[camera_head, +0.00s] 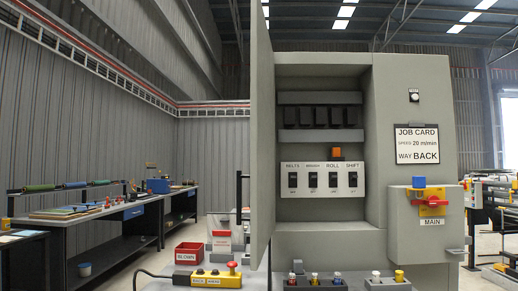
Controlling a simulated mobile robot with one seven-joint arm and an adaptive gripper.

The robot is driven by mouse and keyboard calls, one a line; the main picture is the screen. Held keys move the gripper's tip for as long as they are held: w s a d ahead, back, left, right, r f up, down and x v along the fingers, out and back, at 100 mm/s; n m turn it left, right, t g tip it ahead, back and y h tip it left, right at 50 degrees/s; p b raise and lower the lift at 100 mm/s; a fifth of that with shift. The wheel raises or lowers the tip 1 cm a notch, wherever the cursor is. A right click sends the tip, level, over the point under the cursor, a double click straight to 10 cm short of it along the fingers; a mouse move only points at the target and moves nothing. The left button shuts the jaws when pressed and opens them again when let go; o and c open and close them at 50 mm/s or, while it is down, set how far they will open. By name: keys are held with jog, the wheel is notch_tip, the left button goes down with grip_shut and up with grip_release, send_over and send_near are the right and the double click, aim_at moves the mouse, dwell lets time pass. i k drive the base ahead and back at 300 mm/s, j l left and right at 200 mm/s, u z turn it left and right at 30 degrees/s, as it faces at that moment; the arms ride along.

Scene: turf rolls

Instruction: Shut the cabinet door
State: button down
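The grey cabinet (413,95) stands close in front of me, right of centre. Its door (261,150) is open and seen nearly edge-on as a tall narrow panel at the left side of the opening. Inside the open compartment are a row of black modules (320,116) and a white panel with switches marked BELTS, ROLL and SHIFT (322,180). A small orange block (336,153) sits above that panel. My gripper is not in view.
A MAIN switch box with a red handle (430,203) juts out at the right. Below stand a yellow button box (212,278), a red bin (189,253) and blocks holding small coloured parts (316,282). Workbenches (120,222) line the left wall.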

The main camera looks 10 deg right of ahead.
aim_at(261, 219)
jog(key=i+j+z, duration=0.15)
jog(key=j+z, duration=0.15)
jog(key=j, duration=0.2)
jog(key=i+j+z, duration=0.1)
jog(key=j+z, duration=0.15)
jog(key=j, duration=0.25)
jog(key=j+z, duration=0.3)
jog(key=j, duration=0.25)
jog(key=i+u, duration=0.3)
jog(key=u, duration=0.2)
jog(key=i+u, duration=0.45)
jog(key=k+l, duration=0.05)
jog(key=k, duration=0.05)
